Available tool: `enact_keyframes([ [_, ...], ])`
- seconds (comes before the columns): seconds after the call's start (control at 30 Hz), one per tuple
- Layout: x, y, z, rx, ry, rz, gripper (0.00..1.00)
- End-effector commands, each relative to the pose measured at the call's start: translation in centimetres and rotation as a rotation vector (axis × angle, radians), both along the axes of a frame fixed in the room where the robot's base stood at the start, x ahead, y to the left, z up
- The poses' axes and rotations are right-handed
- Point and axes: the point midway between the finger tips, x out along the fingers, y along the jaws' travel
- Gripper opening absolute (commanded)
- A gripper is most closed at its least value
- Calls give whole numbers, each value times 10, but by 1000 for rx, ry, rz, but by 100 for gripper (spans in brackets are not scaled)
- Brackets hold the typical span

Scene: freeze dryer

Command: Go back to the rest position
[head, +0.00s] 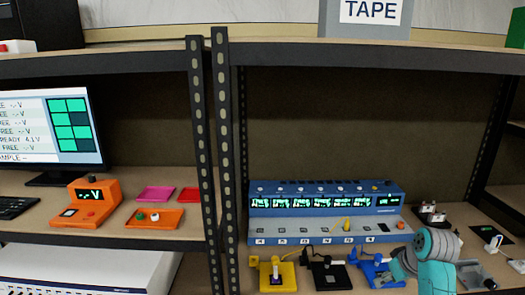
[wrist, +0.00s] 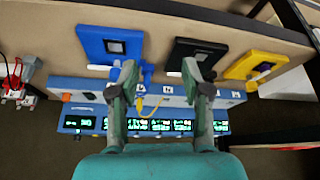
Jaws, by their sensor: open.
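My gripper (wrist: 160,72) is open in the wrist view, with its two grey fingers apart and nothing held between them. It hovers over the front of the blue multi-channel device (wrist: 62,84), which also stands on the right shelf in the head view (head: 327,188). A small yellow piece (head: 347,225) sits on the device's grey front ledge and shows in the gap between the fingers in the wrist view. In the head view my teal arm comes in at the lower right, and the fingertips are hard to make out there.
Yellow (head: 277,274), black (head: 331,274) and blue (head: 372,270) pads stand before the device, the blue one close to my arm. Dark shelf posts (head: 223,150) and an upper shelf (head: 280,42) frame the bay. An orange meter (head: 92,205) stands at left.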

Motion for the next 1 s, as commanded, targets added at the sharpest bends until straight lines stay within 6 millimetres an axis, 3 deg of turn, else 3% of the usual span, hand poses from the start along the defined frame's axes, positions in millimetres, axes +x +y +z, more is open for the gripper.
enact_keyframes([
  [0.27,-16,19,-52,3,-44,-34,48],
  [0.47,-43,41,-108,5,-105,-75,48],
  [0.7,-93,71,-169,5,-197,-130,48],
  [1.0,-172,103,-215,4,-313,-183,48],
])
